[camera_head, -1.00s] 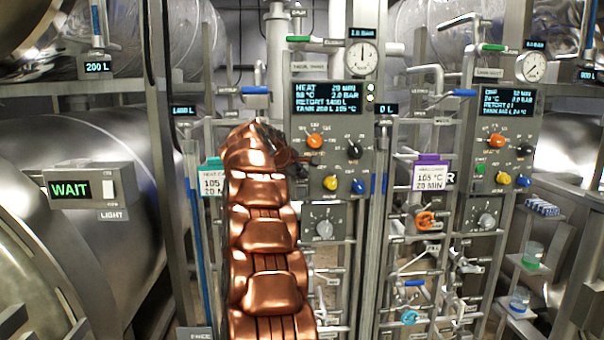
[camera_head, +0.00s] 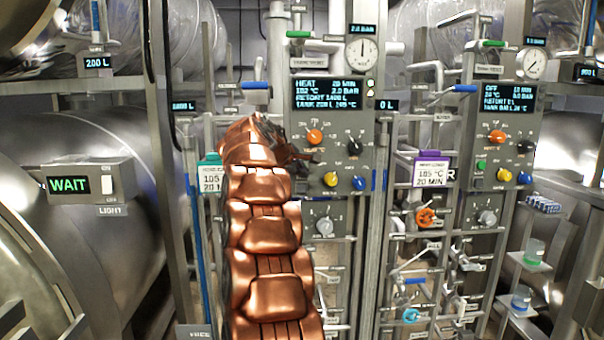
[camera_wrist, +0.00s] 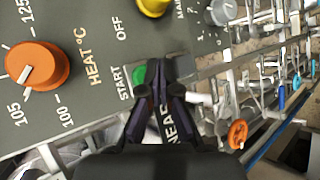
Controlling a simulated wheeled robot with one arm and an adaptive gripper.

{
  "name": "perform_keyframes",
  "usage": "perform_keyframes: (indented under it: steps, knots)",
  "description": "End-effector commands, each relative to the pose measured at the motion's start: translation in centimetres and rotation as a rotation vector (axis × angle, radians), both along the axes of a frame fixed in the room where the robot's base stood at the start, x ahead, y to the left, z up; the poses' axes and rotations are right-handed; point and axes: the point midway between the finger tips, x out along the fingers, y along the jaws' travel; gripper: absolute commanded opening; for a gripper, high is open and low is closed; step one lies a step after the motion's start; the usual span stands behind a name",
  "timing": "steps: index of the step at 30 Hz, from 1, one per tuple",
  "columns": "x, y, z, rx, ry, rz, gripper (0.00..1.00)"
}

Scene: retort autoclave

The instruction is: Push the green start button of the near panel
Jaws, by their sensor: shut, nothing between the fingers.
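The near panel (camera_head: 340,205) stands upright at the centre of the head view, with a lit display reading HEAT, orange, black, yellow and blue knobs and a grey dial. Its green start button (camera_wrist: 139,76) shows in the wrist view beside the word START, partly covered by my gripper. In the head view my arm hides this button. My gripper (camera_wrist: 167,88) is shut and empty. Its dark fingertips are at the button's right edge in the wrist view; I cannot tell whether they touch it. In the head view, my gripper (camera_head: 302,156) is in front of the panel's left side.
A second panel (camera_head: 510,145) with its own green button (camera_head: 481,165) stands to the right. An orange knob (camera_wrist: 36,66) is left of the start button in the wrist view. Pipes and valves (camera_head: 415,285) crowd below. A large steel vessel (camera_head: 130,240) fills the left.

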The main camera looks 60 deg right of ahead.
Motion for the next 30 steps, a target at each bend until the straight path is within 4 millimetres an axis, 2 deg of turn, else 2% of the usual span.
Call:
perform_keyframes:
  steps: [11, 30]
  knots:
    - [-0.2, 0.2, -0.1, 0.001, 0.001, 0.0, 0.0]
    - [-3.0, 3.8, -0.3, 0.002, 0.002, 0.0, 0.0]
